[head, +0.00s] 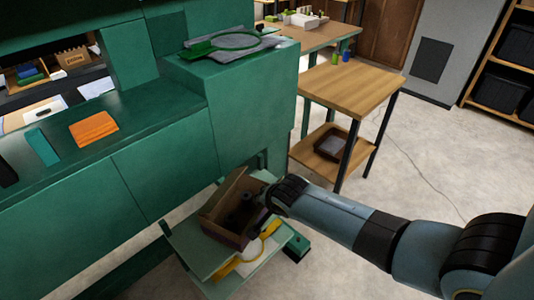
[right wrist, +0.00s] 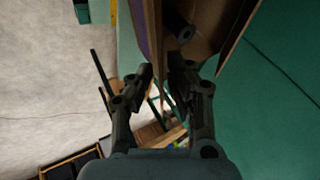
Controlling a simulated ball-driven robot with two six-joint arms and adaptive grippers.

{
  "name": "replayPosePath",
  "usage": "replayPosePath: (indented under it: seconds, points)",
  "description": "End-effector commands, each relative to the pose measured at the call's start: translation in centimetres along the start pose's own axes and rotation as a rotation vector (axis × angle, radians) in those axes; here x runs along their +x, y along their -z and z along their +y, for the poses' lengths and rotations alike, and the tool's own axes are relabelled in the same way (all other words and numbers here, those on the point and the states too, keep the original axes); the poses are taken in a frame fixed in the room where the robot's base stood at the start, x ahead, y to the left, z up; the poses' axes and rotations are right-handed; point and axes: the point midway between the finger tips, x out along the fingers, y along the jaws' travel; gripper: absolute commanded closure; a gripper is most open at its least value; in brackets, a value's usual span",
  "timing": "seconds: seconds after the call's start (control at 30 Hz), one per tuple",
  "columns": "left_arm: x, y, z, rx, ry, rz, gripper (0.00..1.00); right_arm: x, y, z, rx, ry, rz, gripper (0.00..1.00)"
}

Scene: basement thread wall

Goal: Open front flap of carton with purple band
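The open brown carton (head: 222,212) stands tilted in the head view on a pale green low surface, with a panel raised at its left. A dark purple band (head: 226,238) runs along its lower near side; it also shows on a panel in the right wrist view (right wrist: 144,28). Dark cylindrical items (right wrist: 180,27) lie inside the carton. My right gripper (right wrist: 161,72) is at the carton's right side, its fingers close together on both sides of a thin brown panel edge. The head view hides its fingertips. My left gripper is in neither view.
A green cabinet (head: 165,170) rises close behind and left of the carton. A yellow-handled item (head: 245,262) lies on the low surface (head: 183,238) in front. A green box (head: 297,246) is at its right.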

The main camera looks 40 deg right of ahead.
Motion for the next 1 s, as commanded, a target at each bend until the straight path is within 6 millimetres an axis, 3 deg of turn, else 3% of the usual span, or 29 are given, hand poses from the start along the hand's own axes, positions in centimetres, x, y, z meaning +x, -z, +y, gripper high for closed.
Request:
replayPosePath:
  seconds: [0.47,1.0]
  points:
    - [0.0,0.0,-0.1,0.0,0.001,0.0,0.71,-0.9,0.0,-0.1,0.0,0.003,0.002,0.73]
    - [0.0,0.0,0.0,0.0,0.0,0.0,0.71,-10.5,0.0,0.0,0.0,0.002,0.0,0.73]
